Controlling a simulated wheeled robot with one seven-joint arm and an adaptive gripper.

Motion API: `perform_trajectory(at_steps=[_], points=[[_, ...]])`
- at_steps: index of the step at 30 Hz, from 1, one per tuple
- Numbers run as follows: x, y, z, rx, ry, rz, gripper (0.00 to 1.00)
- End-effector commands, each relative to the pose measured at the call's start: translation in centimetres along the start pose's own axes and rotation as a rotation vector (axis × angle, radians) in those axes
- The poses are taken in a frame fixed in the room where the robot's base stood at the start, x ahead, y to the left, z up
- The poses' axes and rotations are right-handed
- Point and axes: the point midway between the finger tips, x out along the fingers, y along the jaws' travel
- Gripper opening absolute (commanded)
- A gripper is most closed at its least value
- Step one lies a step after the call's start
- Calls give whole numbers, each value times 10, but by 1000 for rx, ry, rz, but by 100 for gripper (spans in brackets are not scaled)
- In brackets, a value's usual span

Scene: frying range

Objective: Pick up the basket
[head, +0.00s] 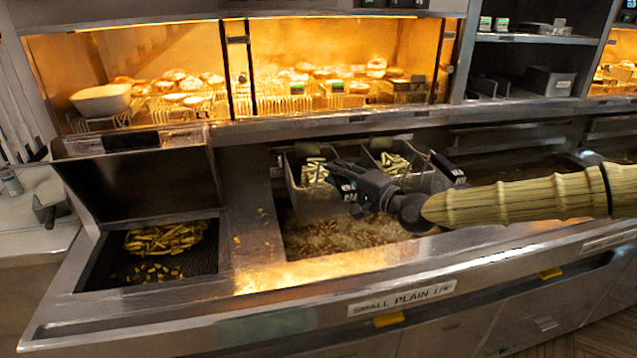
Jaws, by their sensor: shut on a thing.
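Two metal fry baskets hang side by side over the fryer vat. The left basket (294,186) and the right basket (431,182) both hold pale fries. My dark gripper (341,174) reaches in from the right, at the right side of the left basket and in front of the right one. It is shut on the left basket, near that side. The exact contact between its fingers and the basket is too small to see clearly. The gripper hides part of both baskets.
Bubbling oil fills the vat (330,236) below the baskets. A dark tray (110,268) with loose fries is at the left. A lit warming shelf (210,115) stands behind. The steel front edge (250,308) runs along the counter.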

Motion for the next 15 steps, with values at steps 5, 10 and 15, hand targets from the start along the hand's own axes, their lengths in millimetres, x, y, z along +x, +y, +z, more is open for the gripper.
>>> perform_trajectory(at_steps=[5,10,15], points=[[0,-1,0,-1,0,-2,0],[0,-9,0,-2,0,-3,0],[1,-22,-1,-2,1,-3,0]])
